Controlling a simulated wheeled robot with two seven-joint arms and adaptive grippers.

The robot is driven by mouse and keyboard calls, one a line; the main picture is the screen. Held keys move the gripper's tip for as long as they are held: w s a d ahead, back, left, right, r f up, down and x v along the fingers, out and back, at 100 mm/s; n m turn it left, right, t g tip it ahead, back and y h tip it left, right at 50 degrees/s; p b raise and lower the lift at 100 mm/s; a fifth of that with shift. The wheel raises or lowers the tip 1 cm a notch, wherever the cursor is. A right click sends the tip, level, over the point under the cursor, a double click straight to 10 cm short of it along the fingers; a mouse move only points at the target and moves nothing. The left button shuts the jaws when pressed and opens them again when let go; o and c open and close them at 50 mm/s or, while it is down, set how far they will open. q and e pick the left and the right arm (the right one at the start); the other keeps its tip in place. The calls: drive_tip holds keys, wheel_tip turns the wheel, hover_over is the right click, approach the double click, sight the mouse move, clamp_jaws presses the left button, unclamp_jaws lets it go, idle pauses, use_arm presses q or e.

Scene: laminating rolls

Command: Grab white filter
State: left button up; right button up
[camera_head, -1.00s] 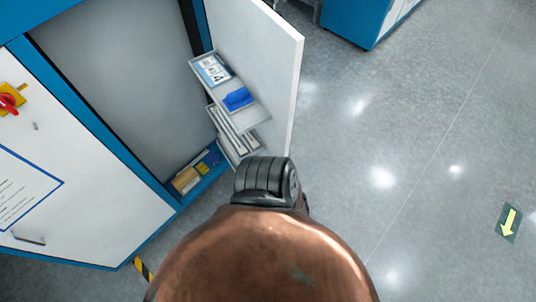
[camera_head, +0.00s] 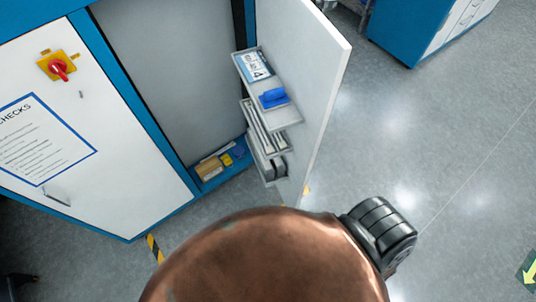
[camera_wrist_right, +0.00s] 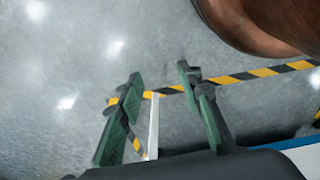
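I cannot single out the white filter for sure. Pale long pieces (camera_head: 266,132) stand in the middle shelf on the inside of the open cabinet door (camera_head: 312,80). My right gripper (camera_wrist_right: 158,70) shows in the right wrist view with its two green fingers apart and nothing held between the tips. A narrow white strip (camera_wrist_right: 152,125) shows between the fingers lower down, and I cannot tell what it is. In the head view my copper-coloured arm hides the bottom middle, and neither gripper shows there.
The top door shelf holds a blue item (camera_head: 273,97) and a labelled card (camera_head: 255,66). A cardboard-coloured box (camera_head: 208,168) sits at the cabinet's bottom. A red switch (camera_head: 60,68) is on the cabinet front. Yellow-black tape (camera_wrist_right: 240,77) marks the floor.

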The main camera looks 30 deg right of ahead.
sight(269, 170)
drive_tip(key=w+a+r+m+t+p, duration=0.1)
drive_tip(key=w+a+r+m, duration=0.1)
drive_tip(key=w+r, duration=1.1)
drive_tip(key=w+a+r+m+t+p, duration=0.1)
drive_tip(key=w+a+r+t, duration=0.15)
drive_tip(key=w+r, duration=1)
drive_tip(key=shift+g, duration=0.35)
drive_tip(key=w, duration=0.3)
drive_tip(key=w+d+r, duration=0.1)
drive_tip(key=w, duration=0.2)
drive_tip(key=w+r, duration=0.1)
drive_tip(key=w, duration=0.2)
drive_tip(key=shift+w+d, duration=0.35)
drive_tip(key=shift+w, duration=0.05)
drive_tip(key=shift+f, duration=0.15)
drive_tip(key=shift+c, duration=0.5)
clamp_jaws()
drive_tip(key=shift+w, duration=0.1)
